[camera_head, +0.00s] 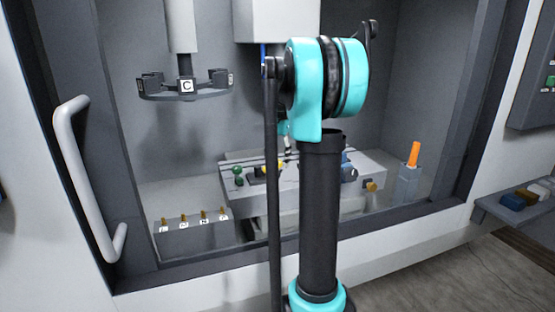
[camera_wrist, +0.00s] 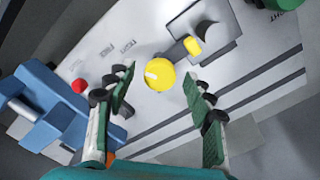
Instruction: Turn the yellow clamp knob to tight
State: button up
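The yellow clamp knob (camera_wrist: 160,74) shows in the wrist view as a round yellow cap with a pale mark on its left part. It sits on the light-grey table plate, with small printed labels (camera_wrist: 116,48) beyond it that are too blurred to read surely. My gripper (camera_wrist: 159,80) is open, with its green-padded fingers on either side of the knob. A gap shows between each finger and the knob. I cannot tell how far the fingertips are above the plate. In the head view my arm hides the gripper and most of the knob's area.
In the wrist view a blue clamp (camera_wrist: 45,110) and a red knob (camera_wrist: 79,86) lie left. A grey block with a yellow piece (camera_wrist: 192,46) stands beyond the knob, and a green knob (camera_wrist: 278,3) is top right. A tool carousel (camera_head: 186,88) hangs above the table in the head view.

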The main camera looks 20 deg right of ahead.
aim_at(278, 161)
notch_tip(278, 161, up, 12)
dwell(0.6)
jog(key=shift+s, duration=0.15)
dwell(0.3)
